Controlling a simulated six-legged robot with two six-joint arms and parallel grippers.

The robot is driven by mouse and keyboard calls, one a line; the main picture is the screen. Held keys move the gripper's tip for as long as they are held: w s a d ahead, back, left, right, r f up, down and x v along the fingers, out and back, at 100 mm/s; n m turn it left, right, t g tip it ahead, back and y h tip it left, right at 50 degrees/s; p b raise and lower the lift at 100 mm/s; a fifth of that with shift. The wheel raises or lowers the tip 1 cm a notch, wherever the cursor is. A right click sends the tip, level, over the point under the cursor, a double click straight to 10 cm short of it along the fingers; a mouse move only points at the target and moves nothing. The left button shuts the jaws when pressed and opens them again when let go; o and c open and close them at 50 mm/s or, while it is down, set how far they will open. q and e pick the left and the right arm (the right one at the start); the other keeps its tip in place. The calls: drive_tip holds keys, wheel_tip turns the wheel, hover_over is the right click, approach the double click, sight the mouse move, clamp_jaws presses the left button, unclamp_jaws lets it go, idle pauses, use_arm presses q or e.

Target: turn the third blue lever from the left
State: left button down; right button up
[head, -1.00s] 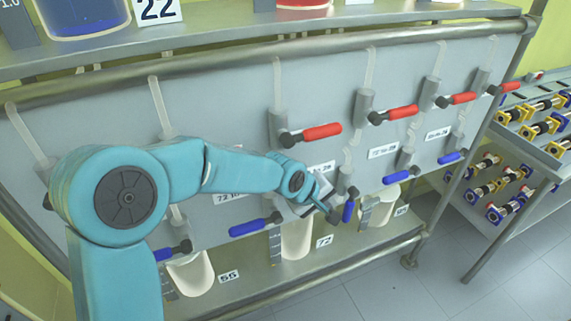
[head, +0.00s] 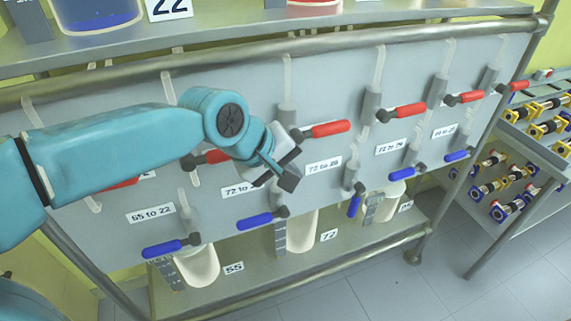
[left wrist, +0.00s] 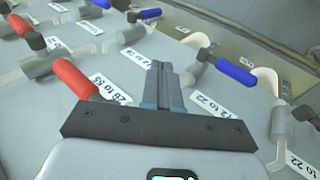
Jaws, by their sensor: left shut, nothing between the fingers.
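The third blue lever from the left (head: 354,205) hangs steeply downward from its valve on the grey panel. The other blue levers, such as the first (head: 165,248), the second (head: 255,220) and the fourth (head: 402,174), lie near level. My left gripper (head: 286,179) is in front of the panel, up and left of the third lever and apart from it. In the left wrist view its fingers (left wrist: 165,85) are shut together with nothing between them. A blue lever (left wrist: 235,73) shows right of the fingers there. My right gripper is not in view.
Red levers (head: 325,129) line the panel above the blue ones; one red lever (left wrist: 75,78) is left of the fingers in the wrist view. Pale vessels (head: 302,232) stand on the lower shelf (head: 340,248). A rack of parts (head: 500,182) stands at the right.

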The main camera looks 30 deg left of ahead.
use_arm(q)
drive_tip(key=shift+s+a+r, duration=0.1)
drive_tip(key=shift+s+r, duration=0.2)
drive_tip(key=shift+r, duration=0.15)
drive_tip(key=c, duration=1)
unclamp_jaws()
drive_tip(key=shift+s+r, duration=0.1)
drive_tip(key=shift+r, duration=0.1)
drive_tip(key=shift+o, duration=0.3)
drive_tip(key=w+d+f+m+t+h+b, duration=0.2)
drive_tip(key=w+d+f+m+b, duration=0.1)
drive_tip(key=d+f, duration=0.4)
drive_tip(key=shift+w+d+f+b, duration=0.25)
drive_tip(key=shift+w+d+b, duration=0.2)
drive_tip(key=shift+w+b, duration=0.55)
drive_tip(key=w+d+f+m+t+b, duration=0.2)
drive_tip(key=w+d+f+t+b, duration=0.1)
drive_tip(key=d+f+b, duration=0.25)
drive_tip(key=m+t+y+b, duration=0.5)
drive_tip(key=t+y+b, duration=0.1)
drive_tip(key=y+b, duration=0.15)
approach(352, 212)
drive_tip(key=shift+h, duration=0.25)
drive_tip(key=w, duration=0.3)
drive_tip(key=w+a+b, duration=0.1)
drive_tip(key=w, duration=0.7)
drive_tip(key=shift+w+a+f, duration=0.1)
drive_tip(key=shift+a, duration=0.3)
